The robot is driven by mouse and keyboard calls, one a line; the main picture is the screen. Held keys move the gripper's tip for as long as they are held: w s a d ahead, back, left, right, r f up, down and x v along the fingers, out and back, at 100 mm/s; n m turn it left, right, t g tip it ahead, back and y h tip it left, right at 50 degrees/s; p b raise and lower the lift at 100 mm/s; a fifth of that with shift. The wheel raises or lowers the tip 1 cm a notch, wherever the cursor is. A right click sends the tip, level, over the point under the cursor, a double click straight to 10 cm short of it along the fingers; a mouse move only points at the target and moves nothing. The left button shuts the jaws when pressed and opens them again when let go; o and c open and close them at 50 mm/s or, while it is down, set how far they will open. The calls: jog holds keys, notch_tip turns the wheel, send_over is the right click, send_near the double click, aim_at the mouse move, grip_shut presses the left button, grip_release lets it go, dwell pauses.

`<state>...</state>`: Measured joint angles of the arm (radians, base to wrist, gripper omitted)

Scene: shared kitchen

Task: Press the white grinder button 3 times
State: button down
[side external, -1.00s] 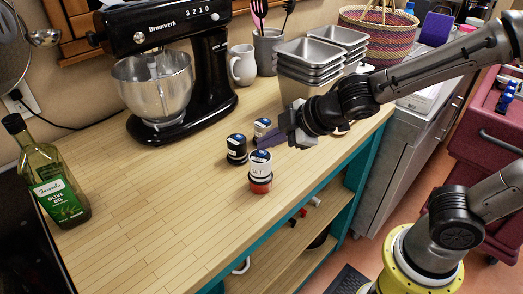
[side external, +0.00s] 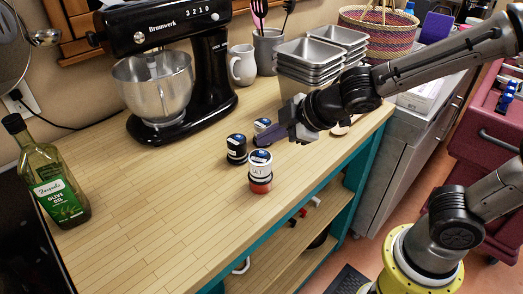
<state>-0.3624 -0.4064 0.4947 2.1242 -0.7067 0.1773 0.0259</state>
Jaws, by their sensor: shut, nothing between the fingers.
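A white grinder (side external: 260,172) with a red lower part and the label "SALT" stands upright on the wooden counter. A dark grinder (side external: 236,149) with a white and blue top stands just behind it to the left. A third small container (side external: 262,126) with a white and blue top stands behind my fingers and is partly hidden. My gripper (side external: 264,138) reaches in from the right, its fingers shut and empty. Its tips show just above and behind the white grinder's top in the picture. Contact with the top cannot be told from this view.
A stand mixer (side external: 180,70) with a steel bowl is at the back left. An olive oil bottle (side external: 52,180) stands at far left. Stacked metal pans (side external: 300,60), a jug (side external: 243,65) and a utensil crock (side external: 268,50) stand behind. The counter's front left is clear.

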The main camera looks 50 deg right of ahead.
jog(key=shift+r, duration=0.15)
notch_tip(320, 180, up, 6)
jog(key=shift+f, duration=0.1)
dwell(0.7)
dwell(2.4)
send_over(267, 154)
jog(key=shift+s+a+f, duration=0.1)
jog(key=shift+f, duration=2.9)
jog(key=shift+f, duration=0.15)
jog(key=shift+f, duration=0.3)
